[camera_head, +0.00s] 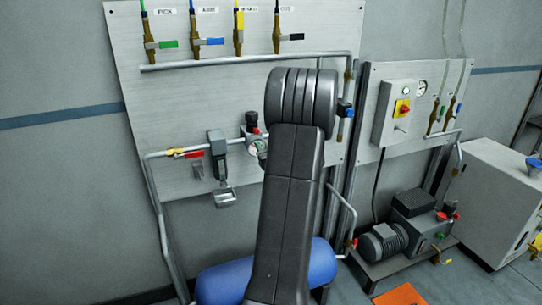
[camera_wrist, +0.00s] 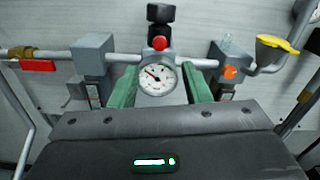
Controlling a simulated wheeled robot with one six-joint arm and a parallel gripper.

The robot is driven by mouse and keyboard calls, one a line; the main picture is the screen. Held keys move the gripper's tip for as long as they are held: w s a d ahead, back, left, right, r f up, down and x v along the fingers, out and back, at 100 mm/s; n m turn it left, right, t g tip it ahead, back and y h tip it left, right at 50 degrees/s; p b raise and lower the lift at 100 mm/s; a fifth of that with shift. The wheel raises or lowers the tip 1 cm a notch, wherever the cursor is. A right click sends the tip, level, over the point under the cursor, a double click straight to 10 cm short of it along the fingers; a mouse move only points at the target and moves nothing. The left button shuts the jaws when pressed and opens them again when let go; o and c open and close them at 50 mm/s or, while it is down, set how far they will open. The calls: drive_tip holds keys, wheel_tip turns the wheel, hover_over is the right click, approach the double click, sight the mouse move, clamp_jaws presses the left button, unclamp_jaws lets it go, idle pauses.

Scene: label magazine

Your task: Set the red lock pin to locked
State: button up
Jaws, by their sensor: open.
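The red lock pin (camera_wrist: 160,43) appears as a small round red knob on the front of the regulator, below its black knob (camera_wrist: 160,14) and above the round white gauge (camera_wrist: 157,78). I cannot tell its lock state. In the head view the red pin (camera_head: 256,131) shows just left of my arm. My gripper (camera_wrist: 160,72) is open, with its green fingers apart on either side of the gauge in the picture. Nothing shows held between them. The fingertips appear lower than the red pin in the picture; contact is not clear. In the head view my arm hides the gripper.
A pipe runs left and right from the regulator. A red-handled valve (camera_wrist: 38,65) is far left. A blue tank (camera_head: 222,283) lies below.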

sight(257, 132)
drive_tip(key=v, duration=0.4)
drive_tip(key=shift+b, duration=0.4)
drive_tip(key=shift+w, duration=0.1)
drive_tip(key=p+x, duration=0.4)
drive_tip(key=x, duration=0.9)
drive_tip(key=shift+w+a+p, duration=0.1)
drive_tip(key=shift+w+p, duration=0.15)
drive_tip(key=shift+p, duration=0.15)
drive_tip(key=shift+s+p, duration=0.4)
drive_tip(key=shift+s, duration=0.05)
drive_tip(key=shift+f, duration=0.15)
